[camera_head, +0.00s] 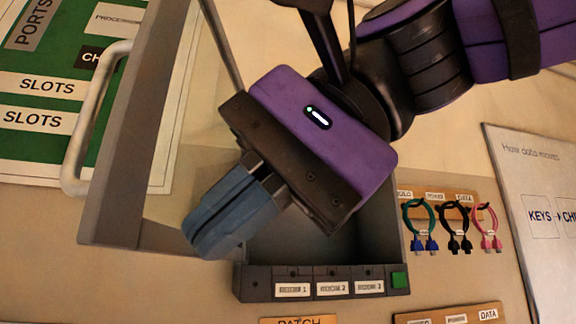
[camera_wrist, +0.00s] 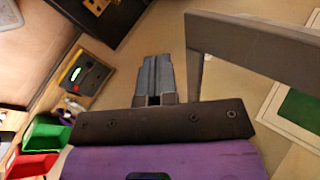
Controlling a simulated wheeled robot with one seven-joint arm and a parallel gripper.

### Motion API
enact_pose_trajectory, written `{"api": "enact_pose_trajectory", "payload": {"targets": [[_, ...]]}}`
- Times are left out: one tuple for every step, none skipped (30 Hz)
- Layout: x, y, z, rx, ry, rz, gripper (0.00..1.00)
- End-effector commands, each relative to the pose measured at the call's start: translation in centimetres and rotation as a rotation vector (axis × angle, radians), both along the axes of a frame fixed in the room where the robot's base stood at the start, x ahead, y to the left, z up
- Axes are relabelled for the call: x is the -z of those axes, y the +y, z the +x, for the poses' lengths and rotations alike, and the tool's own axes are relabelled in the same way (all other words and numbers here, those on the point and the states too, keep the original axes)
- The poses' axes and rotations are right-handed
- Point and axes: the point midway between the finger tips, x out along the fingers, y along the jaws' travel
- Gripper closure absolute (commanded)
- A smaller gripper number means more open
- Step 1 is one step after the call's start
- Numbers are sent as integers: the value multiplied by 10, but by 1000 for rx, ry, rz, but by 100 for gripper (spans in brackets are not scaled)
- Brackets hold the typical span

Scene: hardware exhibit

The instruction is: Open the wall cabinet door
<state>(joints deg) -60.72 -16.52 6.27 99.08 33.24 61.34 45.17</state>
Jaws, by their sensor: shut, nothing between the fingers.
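The wall cabinet (camera_head: 325,284) is a dark grey open-fronted box with a labelled strip along its bottom edge; my gripper hides much of it. Its door (camera_head: 120,150) has a grey frame, a see-through pane and a pale bar handle (camera_head: 82,125). The door stands swung out to the left, with the cabinet's inside showing. My gripper (camera_head: 215,225) is shut and empty, in front of the cabinet and on the inner side of the door, away from the handle. In the wrist view the shut fingers (camera_wrist: 154,78) are beside the door frame (camera_wrist: 195,60), with a narrow gap in the picture; contact cannot be told.
A green labelled board (camera_head: 40,110) hangs behind the door. Looped cables (camera_head: 455,225) hang on a wooden board at right, beside a white poster (camera_head: 540,210). The wrist view shows a green bin (camera_wrist: 45,132) and a red bin (camera_wrist: 30,165) at lower left.

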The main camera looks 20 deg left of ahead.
Motion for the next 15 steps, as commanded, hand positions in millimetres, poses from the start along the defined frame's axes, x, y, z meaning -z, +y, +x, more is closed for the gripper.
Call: {"api": "enact_pose_trajectory", "payload": {"targets": [[-1, 9, -2, -3, 0, 1, 100], [-1, 12, -4, -3, -2, 2, 100], [-1, 17, -5, -3, -2, 2, 100], [-1, 20, -6, -4, -1, 0, 100], [-1, 23, -6, -2, -1, 0, 100], [-1, 26, -7, -2, 0, 1, 100], [-2, 28, -8, -1, -1, 1, 100], [-2, 29, -8, -1, -1, 2, 100], [-2, 31, -8, -1, -2, 3, 100], [-2, 32, -9, -1, -2, 3, 100], [-2, 32, -9, -1, -2, 3, 100], [-2, 33, -9, 0, -1, 2, 100], [-2, 33, -9, 0, -1, 2, 100], [-2, 33, -9, 0, -1, 2, 100], [-2, 33, -9, 0, -1, 2, 100]]}}
